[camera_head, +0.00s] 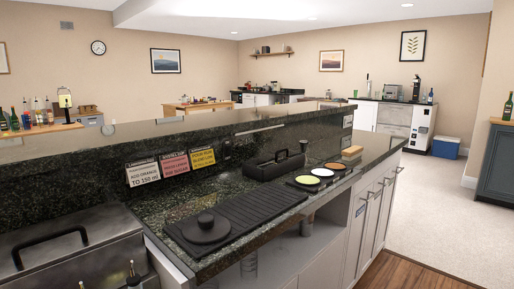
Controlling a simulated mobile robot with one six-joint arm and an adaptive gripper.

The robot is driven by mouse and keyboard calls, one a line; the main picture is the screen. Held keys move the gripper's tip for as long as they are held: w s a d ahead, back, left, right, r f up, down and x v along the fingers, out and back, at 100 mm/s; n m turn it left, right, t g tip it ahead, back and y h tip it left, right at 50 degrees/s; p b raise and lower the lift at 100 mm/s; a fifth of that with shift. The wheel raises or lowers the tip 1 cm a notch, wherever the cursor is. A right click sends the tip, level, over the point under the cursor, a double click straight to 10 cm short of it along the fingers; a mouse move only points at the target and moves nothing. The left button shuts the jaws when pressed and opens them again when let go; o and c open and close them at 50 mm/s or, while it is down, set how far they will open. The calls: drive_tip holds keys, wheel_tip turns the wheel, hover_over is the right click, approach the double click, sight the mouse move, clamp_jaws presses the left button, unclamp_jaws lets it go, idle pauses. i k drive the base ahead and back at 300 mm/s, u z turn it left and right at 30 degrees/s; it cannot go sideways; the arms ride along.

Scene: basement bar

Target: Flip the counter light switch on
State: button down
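A small dark plate (227,149) sits on the dark granite upright behind the counter, just right of the notes. It may be the counter light switch, but it is too small to tell, and its position cannot be read. Two small pale plates, an upper one (347,121) and a lower one (346,140), are on the same upright near its right end; I cannot tell what they are. A thin pale strip (260,130) runs under the raised ledge. My gripper is not in view.
The granite counter (345,180) holds a black ribbed mat (255,208) with a round black lid (206,228), a black caddy (275,166) and several coloured discs (322,172). Paper notes (174,163) hang on the upright. A steel lid (80,262) with a black handle is at lower left.

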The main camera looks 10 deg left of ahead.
sight(228, 147)
drive_tip(key=z, duration=0.65)
drive_tip(key=k, duration=0.35)
drive_tip(key=u, duration=3.15)
drive_tip(key=i, duration=0.1)
drive_tip(key=z, duration=1.75)
